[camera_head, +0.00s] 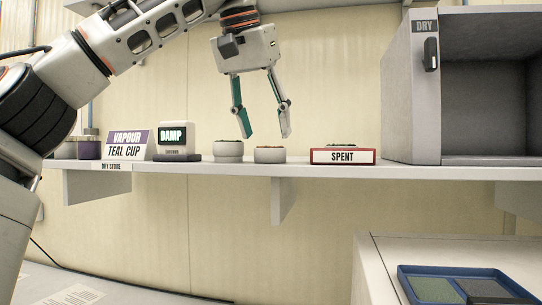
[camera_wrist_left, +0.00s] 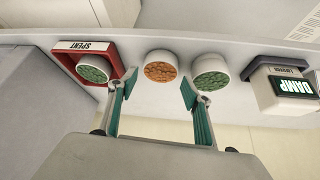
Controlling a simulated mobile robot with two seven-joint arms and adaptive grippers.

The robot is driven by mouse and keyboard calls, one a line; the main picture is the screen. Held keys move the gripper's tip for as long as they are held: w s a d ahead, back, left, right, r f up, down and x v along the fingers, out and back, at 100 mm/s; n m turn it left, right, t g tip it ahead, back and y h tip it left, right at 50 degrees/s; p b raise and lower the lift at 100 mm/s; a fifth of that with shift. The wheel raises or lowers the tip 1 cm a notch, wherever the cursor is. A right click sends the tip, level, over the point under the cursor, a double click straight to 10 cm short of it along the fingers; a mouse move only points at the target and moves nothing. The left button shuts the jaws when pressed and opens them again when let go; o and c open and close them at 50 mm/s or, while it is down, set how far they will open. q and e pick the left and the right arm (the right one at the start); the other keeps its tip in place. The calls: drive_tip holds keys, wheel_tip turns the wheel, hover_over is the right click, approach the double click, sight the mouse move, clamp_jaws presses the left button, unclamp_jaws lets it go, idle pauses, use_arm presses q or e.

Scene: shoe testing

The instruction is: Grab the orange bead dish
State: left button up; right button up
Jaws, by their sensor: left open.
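The orange bead dish (camera_head: 270,155) is a small white round dish on the shelf, right of a dish of green beads (camera_head: 229,151). In the left wrist view the orange bead dish (camera_wrist_left: 161,67) shows its orange beads, between and beyond the fingertips. The green bead dish (camera_wrist_left: 210,71) is beside it there, near one fingertip. My left gripper (camera_head: 264,136) is open and empty, pointing down just above the two dishes. It also shows in the left wrist view (camera_wrist_left: 155,90). My right gripper is not in view.
A red SPENT tray (camera_head: 343,163) holding another green bead dish (camera_wrist_left: 93,69) is to the right. A DAMP device (camera_head: 173,139) and a VAPOUR TEAL CUP sign (camera_head: 127,146) stand left. An open grey DRY cabinet (camera_head: 411,105) is at the shelf's right.

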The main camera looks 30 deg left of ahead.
use_arm(q)
drive_tip(key=x, duration=0.5)
drive_tip(key=c, duration=0.8)
drive_tip(key=shift+r, duration=0.1)
wheel_tip(320, 180, up, 10)
drive_tip(key=shift+s+f, duration=0.1)
